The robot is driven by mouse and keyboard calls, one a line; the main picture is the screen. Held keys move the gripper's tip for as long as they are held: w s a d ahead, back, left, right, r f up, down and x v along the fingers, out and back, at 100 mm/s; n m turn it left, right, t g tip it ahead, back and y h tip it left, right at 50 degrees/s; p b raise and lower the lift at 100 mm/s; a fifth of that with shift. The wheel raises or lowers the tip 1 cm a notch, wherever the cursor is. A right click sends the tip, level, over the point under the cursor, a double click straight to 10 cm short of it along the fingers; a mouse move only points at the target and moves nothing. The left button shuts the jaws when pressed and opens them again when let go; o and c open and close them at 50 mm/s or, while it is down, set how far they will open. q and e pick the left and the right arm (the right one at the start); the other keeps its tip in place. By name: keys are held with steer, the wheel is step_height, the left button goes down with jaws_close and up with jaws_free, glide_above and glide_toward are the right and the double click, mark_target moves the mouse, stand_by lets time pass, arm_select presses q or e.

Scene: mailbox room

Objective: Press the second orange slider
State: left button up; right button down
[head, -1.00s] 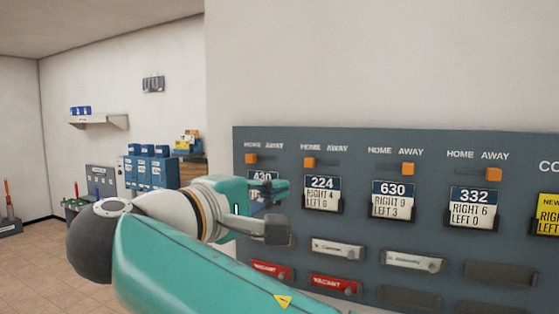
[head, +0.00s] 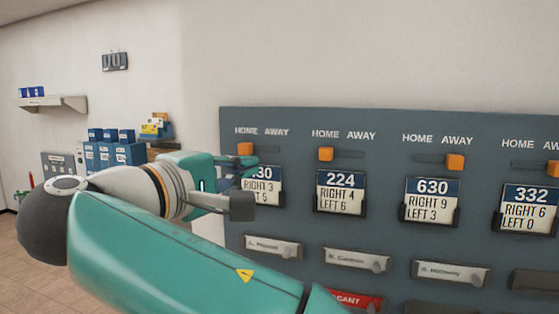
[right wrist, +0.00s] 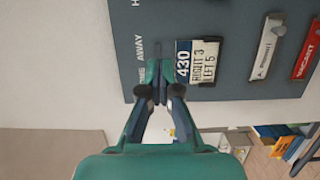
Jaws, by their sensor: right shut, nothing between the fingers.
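A dark grey panel (head: 400,235) carries a row of orange sliders under HOME and AWAY labels. The first orange slider (head: 245,149), above card 430 (head: 264,186), and the second orange slider (head: 326,153), above card 224 (head: 340,191), are at HOME. The third (head: 455,161) and fourth (head: 553,168) are at AWAY. My right gripper (head: 247,183) is shut and empty, in front of card 430, left of the second slider. In the right wrist view its fingertips (right wrist: 158,82) are together beside card 430 (right wrist: 196,62); the sliders are hidden there. My left gripper is not in view.
Name plates (head: 357,260) and a red VACANT plate (head: 354,301) sit below the cards. Blue boxes (head: 115,153) and a wall shelf (head: 52,103) stand to the left. Bare wall is above the panel.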

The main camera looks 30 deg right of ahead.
mark_target(295, 150)
steer(key=x, duration=0.3)
steer(key=p+x, duration=0.1)
steer(key=x, duration=0.6)
steer(key=shift+s+d+r+p, duration=0.15)
steer(key=shift+s+r+p, duration=0.1)
steer(key=shift+s+p, duration=0.1)
steer(key=shift+s+d+f+b, duration=0.15)
steer(key=shift+s+d, duration=0.2)
steer(key=shift+s, duration=0.2)
steer(key=shift+s+d+r+b, duration=0.1)
steer(key=shift+s+d+b, duration=0.05)
steer(key=shift+s+d, duration=0.55)
steer(key=shift+s, duration=0.35)
